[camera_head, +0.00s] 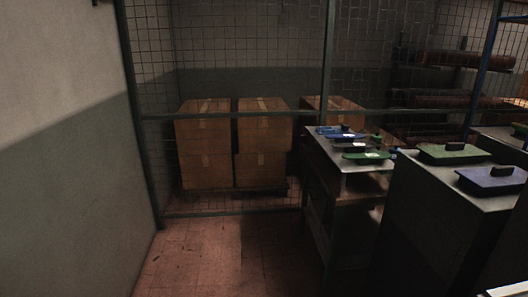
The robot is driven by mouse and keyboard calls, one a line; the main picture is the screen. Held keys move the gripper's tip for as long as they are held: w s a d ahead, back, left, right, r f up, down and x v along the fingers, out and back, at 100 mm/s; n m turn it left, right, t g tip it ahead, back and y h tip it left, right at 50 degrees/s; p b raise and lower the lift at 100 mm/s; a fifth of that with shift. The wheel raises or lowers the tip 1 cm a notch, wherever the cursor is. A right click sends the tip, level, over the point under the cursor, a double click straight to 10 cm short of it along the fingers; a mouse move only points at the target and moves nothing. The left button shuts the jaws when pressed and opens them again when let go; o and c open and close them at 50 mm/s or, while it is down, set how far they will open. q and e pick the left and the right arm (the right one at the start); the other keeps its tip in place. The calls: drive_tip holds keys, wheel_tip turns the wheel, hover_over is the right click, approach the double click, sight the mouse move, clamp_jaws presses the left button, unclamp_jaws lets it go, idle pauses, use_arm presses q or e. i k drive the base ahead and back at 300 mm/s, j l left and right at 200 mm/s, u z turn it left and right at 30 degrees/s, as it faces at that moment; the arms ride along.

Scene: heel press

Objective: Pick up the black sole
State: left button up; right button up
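A dark sole (350,147) that looks black lies on the grey table (322,148) right of centre. It lies between a blue sole (338,134) behind it and a green sole (366,156) in front of it. It is small and dim here, so its exact outline is hard to tell. Neither of my grippers shows in the head view.
Right of the table stand dark cabinets, one topped by a green block (453,154) and a blue block (488,181). Stacked cardboard boxes (263,138) stand behind a wire fence. Free reddish floor (205,255) lies left of the table, beside a wall (65,190).

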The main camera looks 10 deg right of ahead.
sight(361, 144)
drive_tip(key=i, duration=1.95)
